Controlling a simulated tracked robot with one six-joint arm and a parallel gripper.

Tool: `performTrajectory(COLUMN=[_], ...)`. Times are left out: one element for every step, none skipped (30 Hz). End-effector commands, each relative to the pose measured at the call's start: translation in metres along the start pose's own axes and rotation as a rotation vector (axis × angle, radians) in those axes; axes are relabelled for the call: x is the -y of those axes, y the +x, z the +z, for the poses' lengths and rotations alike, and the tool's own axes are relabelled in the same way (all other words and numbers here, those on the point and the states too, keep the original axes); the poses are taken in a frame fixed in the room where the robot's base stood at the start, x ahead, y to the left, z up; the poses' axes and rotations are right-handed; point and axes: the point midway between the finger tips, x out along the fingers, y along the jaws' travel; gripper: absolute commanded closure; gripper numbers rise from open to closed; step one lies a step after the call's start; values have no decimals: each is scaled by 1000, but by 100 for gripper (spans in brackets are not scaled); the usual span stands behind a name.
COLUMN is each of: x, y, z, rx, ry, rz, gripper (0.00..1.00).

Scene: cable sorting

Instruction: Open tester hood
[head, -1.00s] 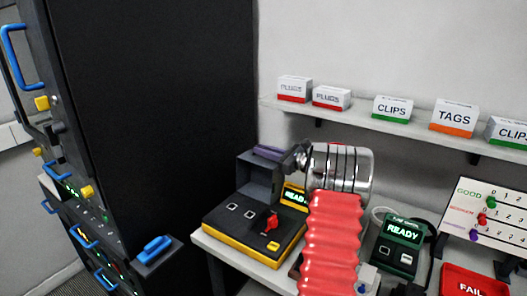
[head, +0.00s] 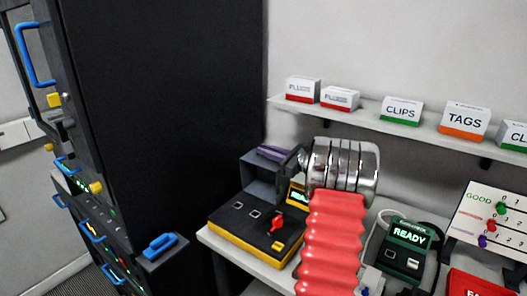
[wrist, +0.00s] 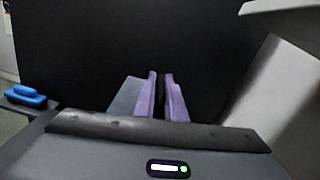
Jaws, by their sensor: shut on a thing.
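The tester (head: 240,224) is a black box with a yellow base, a red switch and a small lit screen, at the left end of the bench in the head view. Its grey hood (head: 258,183) stands up at the back of the tester, with its hollow side toward me. My gripper (head: 271,153) is at the hood's top edge, its purple fingers close together and shut on it. The wrist view shows the fingers (wrist: 161,93) with a thin dark gap and a grey-blue surface, seemingly the hood (wrist: 122,97), beside them. The exact grip point is hidden.
A tall black rack (head: 160,110) with blue handles stands close on the left. A green READY unit (head: 402,245) sits right of my red-sleeved arm. A wall shelf (head: 400,127) with labelled boxes runs behind. The rack's blue-handled ledge (head: 160,246) juts out near the bench.

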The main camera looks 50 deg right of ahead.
Motion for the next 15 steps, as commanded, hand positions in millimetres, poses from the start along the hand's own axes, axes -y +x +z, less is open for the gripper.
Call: performTrajectory(x=[-3, -5, -6, -7, -7, -8, -8, -8, -7, -7, -7, -7, -7, -7, -7], y=[0, 0, 0, 0, 0, 0, 0, 0, 0, 0, 0, 0, 0, 0, 0], z=[4, 4, 5, 5, 5, 5, 5, 5, 5, 5, 5, 5, 5, 5, 5], rx=[2, 2, 2, 2, 2, 2, 2, 2, 2, 2, 2, 2, 2, 2, 1], ry=[-3, -3, -3, -3, -3, -3, -3, -3, -2, -2, -2, -2, -2, -2, -2], rz=[0, 0, 0, 0, -1, -1, -1, -1, -1, -1, -1, -1, -1, -1, -1], gripper=[100, 100, 100, 100, 100, 100, 100, 100, 100, 100, 100, 100, 100, 88, 85])
